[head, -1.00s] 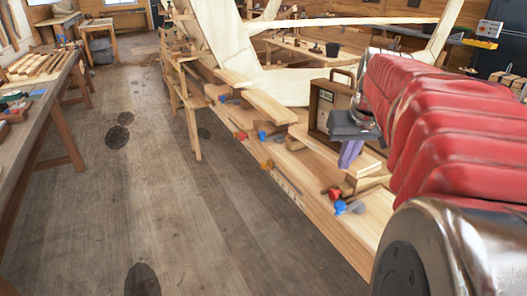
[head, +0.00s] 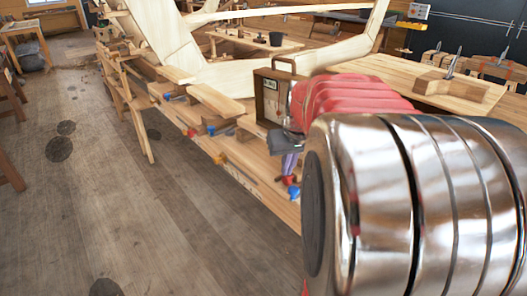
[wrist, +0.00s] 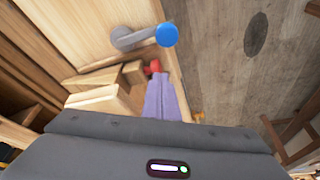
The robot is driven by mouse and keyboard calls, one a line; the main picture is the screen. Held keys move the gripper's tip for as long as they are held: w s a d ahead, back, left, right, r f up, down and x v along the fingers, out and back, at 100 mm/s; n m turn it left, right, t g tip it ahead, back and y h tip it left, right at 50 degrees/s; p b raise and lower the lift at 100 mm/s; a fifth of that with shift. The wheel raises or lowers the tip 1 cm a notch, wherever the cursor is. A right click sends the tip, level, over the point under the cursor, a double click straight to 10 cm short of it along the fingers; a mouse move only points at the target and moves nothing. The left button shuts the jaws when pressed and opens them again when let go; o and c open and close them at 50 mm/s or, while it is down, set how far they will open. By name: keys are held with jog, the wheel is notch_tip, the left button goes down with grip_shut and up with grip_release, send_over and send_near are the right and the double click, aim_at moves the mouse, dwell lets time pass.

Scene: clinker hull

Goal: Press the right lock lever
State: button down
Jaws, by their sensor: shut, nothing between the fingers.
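A grey lever (wrist: 130,40) with a blue ball knob (wrist: 166,36) lies on the pale wood at the top of the wrist view. The blue knob also shows in the head view (head: 293,192). A red knob (wrist: 152,67) sits just past the fingertips, beside a wood block. My gripper (wrist: 160,82) has purple fingers held together, with nothing between them. In the head view my gripper (head: 287,173) points down close above the red and blue knobs. I cannot tell whether it touches the red knob, whose lever is mostly hidden. Which lever counts as the right one is unclear.
Several more knobbed levers, one with a blue knob (head: 211,130), stand along the timber to the left. A wooden case (head: 272,98) stands behind my gripper. A workbench (head: 410,80) is at the right.

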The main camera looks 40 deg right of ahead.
jog(key=s, duration=0.1)
jog(key=s+a, duration=0.1)
jog(key=s, duration=0.1)
jog(key=shift+s+a+f, duration=0.2)
jog(key=shift+s+a, duration=0.1)
jog(key=shift+a, duration=0.05)
jog(key=shift+a, duration=0.1)
dwell(0.4)
